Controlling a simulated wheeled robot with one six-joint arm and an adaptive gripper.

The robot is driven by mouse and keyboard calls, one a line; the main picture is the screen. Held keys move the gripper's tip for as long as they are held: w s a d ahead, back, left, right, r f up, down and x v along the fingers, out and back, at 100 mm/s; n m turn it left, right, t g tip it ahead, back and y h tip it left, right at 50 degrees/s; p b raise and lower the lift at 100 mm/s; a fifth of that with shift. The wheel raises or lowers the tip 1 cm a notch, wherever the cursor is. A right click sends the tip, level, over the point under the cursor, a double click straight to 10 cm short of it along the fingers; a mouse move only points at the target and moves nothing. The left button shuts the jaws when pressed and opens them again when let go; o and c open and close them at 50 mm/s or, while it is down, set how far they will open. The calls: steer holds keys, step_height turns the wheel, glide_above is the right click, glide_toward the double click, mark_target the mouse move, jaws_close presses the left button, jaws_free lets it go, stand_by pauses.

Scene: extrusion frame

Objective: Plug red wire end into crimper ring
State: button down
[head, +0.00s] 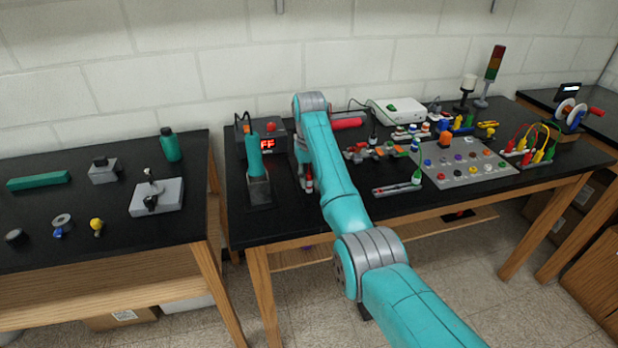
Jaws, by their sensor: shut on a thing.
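My gripper (307,180) is mostly hidden behind my teal arm, low over the left part of the middle table. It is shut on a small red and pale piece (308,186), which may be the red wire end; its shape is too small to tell. I cannot make out which thing is the crimper ring. Red, yellow and green wires (533,136) arch between plugs at the right of the middle table, well away from my gripper.
A teal-handled tool in a metal stand (259,188) is close left of my gripper. A grey button panel (468,163), a grey bar with a green knob (398,188) and a red cylinder (347,123) lie to the right. A gap separates the left table (110,240).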

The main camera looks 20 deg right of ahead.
steer(key=shift+f, duration=0.2)
steer(key=c, duration=0.9)
jaws_free()
steer(key=shift+c, duration=0.2)
